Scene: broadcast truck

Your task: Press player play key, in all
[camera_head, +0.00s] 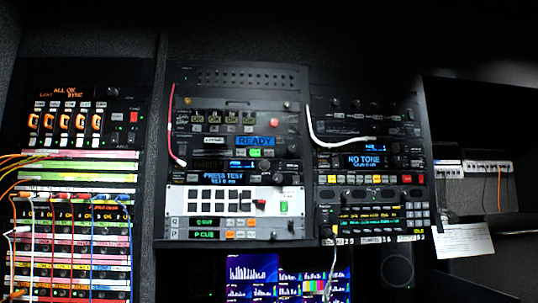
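No player is clearly labelled, and I cannot tell which key is its play key. In the middle rack, low down, a grey strip shows a green "P CUE" display (205,235) with small lit keys (240,235) to its right. A similar "Q OUT" display (205,222) sits just above it. Higher up is a blue "READY" display (256,141) with a row of small keys below it. The right rack holds a blue "NO TONE" display (365,160) above a row of coloured keys (365,179). Neither of my grippers is in view.
A white panel (180,201) with black keys and a green switch is in the middle rack. A patch bay (75,200) with orange cables stands left. A red cable and a white cable (314,125) hang before the racks. Screens (252,277) glow below. Paper (465,240) hangs right.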

